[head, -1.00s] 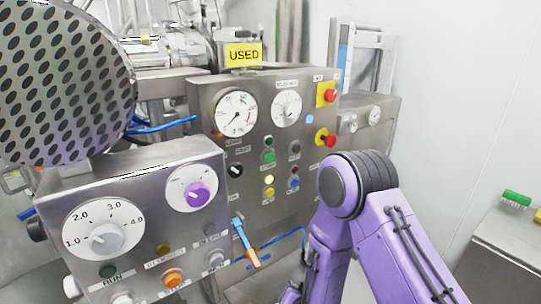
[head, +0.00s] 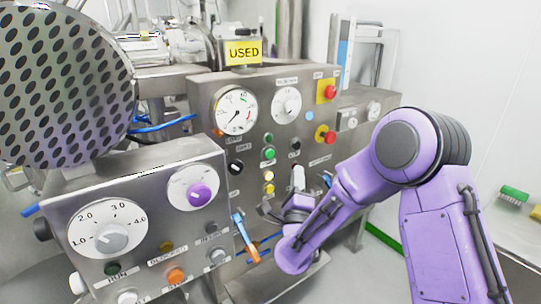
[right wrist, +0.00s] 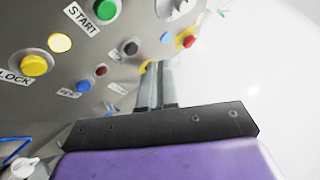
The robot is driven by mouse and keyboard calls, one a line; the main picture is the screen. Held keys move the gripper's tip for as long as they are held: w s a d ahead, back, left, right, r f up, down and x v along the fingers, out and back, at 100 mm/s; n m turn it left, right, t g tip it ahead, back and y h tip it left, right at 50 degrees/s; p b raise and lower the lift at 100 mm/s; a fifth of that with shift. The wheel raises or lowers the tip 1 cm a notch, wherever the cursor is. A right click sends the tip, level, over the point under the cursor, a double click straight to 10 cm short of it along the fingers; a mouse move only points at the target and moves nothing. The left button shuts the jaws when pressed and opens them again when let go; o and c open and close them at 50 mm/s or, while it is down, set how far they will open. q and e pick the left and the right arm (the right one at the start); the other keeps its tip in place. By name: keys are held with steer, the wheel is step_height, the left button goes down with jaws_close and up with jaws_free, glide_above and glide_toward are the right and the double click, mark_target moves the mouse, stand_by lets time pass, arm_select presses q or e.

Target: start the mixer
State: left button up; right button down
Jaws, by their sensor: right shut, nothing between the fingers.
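The steel control panel (head: 222,88) behind carries a green button (head: 269,153), which shows in the right wrist view beside a START label (right wrist: 82,18). Below it are a lit yellow lamp (head: 268,176) and a yellow button (head: 269,188), labelled "...LOCK" in the right wrist view. My right gripper (head: 298,168) is in front of this panel's lower part, right of the yellow buttons. Its fingers are together and empty, pointing at the panel in the right wrist view (right wrist: 154,68). I cannot tell whether they touch it. My left gripper is not in view.
A nearer panel (head: 150,165) at lower left has dials, a RUN button (head: 111,268) and an orange button (head: 177,275). A red emergency button (head: 326,134) sits right on the back panel. A perforated round part (head: 65,85) blocks the upper left.

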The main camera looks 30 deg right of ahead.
mark_target(269, 154)
steer(key=w, duration=0.8)
steer(key=shift+w+a, duration=0.35)
steer(key=shift+w, duration=0.05)
steer(key=shift+b, duration=0.3)
stand_by(1.5)
steer(key=shift+w, duration=0.4)
